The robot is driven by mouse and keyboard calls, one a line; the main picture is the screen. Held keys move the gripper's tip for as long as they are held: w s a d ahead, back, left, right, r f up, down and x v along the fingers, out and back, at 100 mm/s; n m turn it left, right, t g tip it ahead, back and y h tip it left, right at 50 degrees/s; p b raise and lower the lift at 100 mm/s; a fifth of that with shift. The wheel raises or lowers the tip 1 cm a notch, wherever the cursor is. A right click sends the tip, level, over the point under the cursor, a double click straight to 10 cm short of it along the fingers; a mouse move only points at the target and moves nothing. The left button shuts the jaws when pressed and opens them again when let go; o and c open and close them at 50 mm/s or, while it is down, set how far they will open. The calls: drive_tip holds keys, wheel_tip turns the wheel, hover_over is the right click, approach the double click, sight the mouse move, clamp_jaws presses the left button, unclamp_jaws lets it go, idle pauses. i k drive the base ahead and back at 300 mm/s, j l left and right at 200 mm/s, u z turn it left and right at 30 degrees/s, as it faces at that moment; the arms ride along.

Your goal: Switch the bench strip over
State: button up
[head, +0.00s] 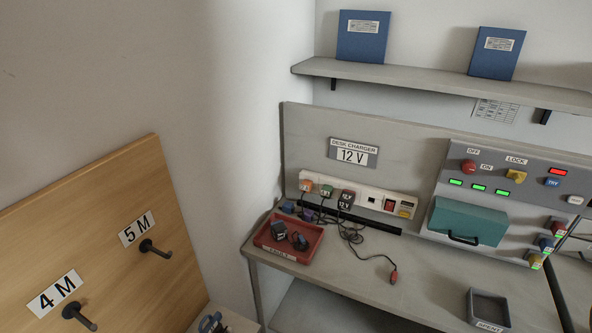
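The bench strip (346,201) is a white power strip fixed low along the back panel of the bench. An orange plug (306,185), a green plug (326,190) and a black plug labelled 12 V (346,199) sit in its left half. To their right are a small dark socket, a red switch (389,205) and a yellow-orange part (406,209) at the strip's right end. The switch is too small to tell which way it is set. Dark cables hang from the plugs onto the bench. My gripper is not in view.
A red tray (268,240) with dark items stands on the bench's left. A loose cable end (393,277) lies mid-bench. A grey control panel (505,175) with a teal cover (466,220) stands right. A small grey tray (488,301) is in front. A shelf (440,82) juts out above.

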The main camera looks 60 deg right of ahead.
sight(390, 205)
drive_tip(key=z, duration=1.3)
